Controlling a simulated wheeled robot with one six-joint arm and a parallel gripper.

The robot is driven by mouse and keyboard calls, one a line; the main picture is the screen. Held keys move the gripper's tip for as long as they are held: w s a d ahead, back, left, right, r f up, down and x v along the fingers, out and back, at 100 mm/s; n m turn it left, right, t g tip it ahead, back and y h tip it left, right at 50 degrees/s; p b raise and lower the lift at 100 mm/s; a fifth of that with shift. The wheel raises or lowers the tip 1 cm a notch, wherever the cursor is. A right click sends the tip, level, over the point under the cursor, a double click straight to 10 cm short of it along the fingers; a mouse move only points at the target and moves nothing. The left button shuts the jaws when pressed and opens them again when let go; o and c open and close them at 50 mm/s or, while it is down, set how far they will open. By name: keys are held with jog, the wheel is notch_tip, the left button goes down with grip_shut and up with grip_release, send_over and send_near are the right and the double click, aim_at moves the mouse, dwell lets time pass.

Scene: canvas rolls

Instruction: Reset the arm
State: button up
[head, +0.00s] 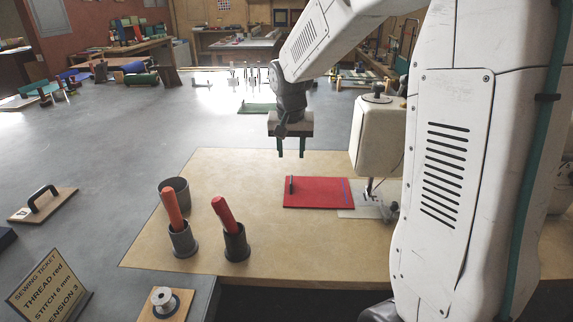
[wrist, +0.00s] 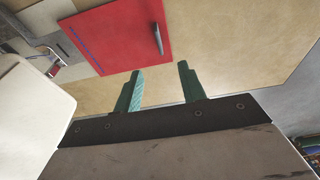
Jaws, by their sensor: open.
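My arm reaches in from the upper right of the head view. My gripper (head: 291,154) hangs above the tan worktable (head: 310,250), with its fingers pointing down. The two green fingers also show in the wrist view (wrist: 160,85), apart with nothing between them. A red panel (head: 312,193) lies flat on the table, just in front of the gripper in the head view. It carries a small dark upright peg and a blue dashed line. In the wrist view the red panel (wrist: 112,35) lies beyond the fingertips.
A white sewing machine (head: 378,137) stands right of the panel. An empty grey cup (head: 175,190) and two cups holding an orange-handled (head: 171,208) and a red-handled tool (head: 224,214) stand at left. A sewing ticket (head: 48,288) and a spool (head: 163,299) are at lower left. The table's front middle is clear.

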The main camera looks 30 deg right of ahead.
jog(key=s+a+r+n, duration=0.2)
jog(key=s+a, duration=0.1)
jog(key=s, duration=0.7)
jog(key=s+a+r+n, duration=0.2)
jog(key=s+a, duration=0.2)
jog(key=s, duration=0.6)
jog(key=s+a+r+n+y, duration=0.1)
jog(key=s+a+r+n, duration=0.1)
jog(key=s, duration=0.8)
jog(key=shift+s+a+r+n, duration=0.25)
jog(key=shift+a+n, duration=0.15)
jog(key=shift+a, duration=0.45)
jog(key=shift+d, duration=0.1)
